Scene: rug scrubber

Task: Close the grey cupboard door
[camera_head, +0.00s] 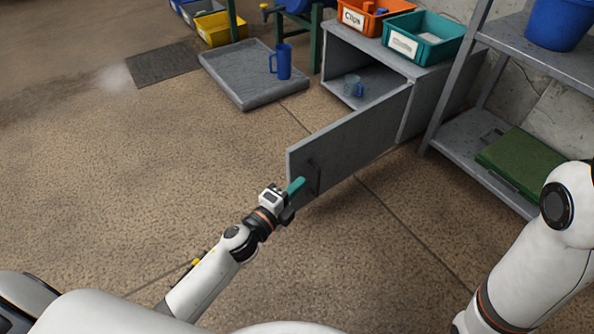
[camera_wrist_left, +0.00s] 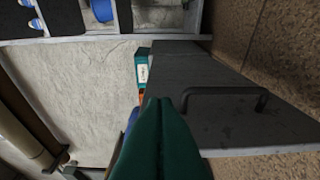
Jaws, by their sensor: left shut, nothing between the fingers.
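The grey cupboard (camera_head: 368,50) stands at the back centre with its front open. Its grey door (camera_head: 350,138) is swung wide open toward me, and a dark bar handle (camera_head: 314,178) is near its free edge. In the left wrist view the door (camera_wrist_left: 205,75) and its handle (camera_wrist_left: 225,92) show on the right. My left gripper (camera_head: 297,186) is by the door's free end, close to the handle; I cannot tell whether it touches the door. Its teal fingers (camera_wrist_left: 160,135) are together with nothing between them. My right gripper is out of view; only my right arm shows.
A clear blue mug (camera_head: 352,86) sits inside the cupboard. An orange bin (camera_head: 372,17) and a teal bin (camera_head: 424,38) stand on top. A grey tray (camera_head: 238,88) with a blue mug (camera_head: 281,62) lies left. A metal shelf (camera_head: 458,135) stands right.

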